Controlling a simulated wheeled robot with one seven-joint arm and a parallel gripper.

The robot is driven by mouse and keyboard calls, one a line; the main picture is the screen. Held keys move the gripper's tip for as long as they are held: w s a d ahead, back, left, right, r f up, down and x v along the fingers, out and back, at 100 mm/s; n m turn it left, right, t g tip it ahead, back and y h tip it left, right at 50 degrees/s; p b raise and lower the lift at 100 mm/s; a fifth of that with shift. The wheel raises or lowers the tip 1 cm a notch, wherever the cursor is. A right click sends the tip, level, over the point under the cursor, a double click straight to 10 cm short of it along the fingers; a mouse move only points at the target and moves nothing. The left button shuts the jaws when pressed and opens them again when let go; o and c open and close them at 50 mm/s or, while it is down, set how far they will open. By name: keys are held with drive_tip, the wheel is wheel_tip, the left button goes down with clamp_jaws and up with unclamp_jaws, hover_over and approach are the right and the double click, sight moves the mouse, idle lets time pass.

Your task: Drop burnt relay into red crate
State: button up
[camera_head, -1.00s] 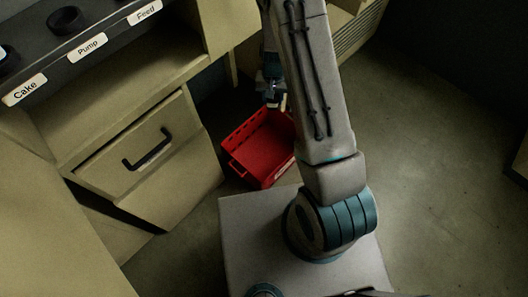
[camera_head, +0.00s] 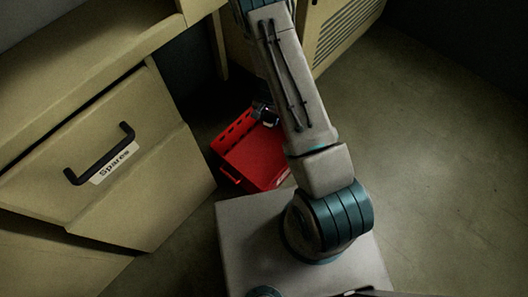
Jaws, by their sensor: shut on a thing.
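The red crate (camera_head: 255,158) stands open on the floor, between the cabinet and my base. My gripper (camera_head: 267,121) shows small and dark over the far part of the crate, partly covered by my arm. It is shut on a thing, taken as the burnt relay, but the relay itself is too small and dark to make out. I cannot tell how high the gripper is above the crate floor. The right side of the crate is hidden behind my arm.
A beige cabinet at left has a drawer with a black handle (camera_head: 99,153) and a "Spares" label (camera_head: 114,163). A louvred panel (camera_head: 343,30) stands behind my arm. The floor at right (camera_head: 430,160) is clear.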

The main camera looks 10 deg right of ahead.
wheel_tip(320, 180, down, 6)
drive_tip(key=b, duration=0.4)
drive_tip(key=shift+f, duration=0.15)
drive_tip(key=o, duration=1.1)
drive_tip(key=shift+a, duration=0.1)
wheel_tip(320, 180, up, 14)
drive_tip(key=p, duration=0.5)
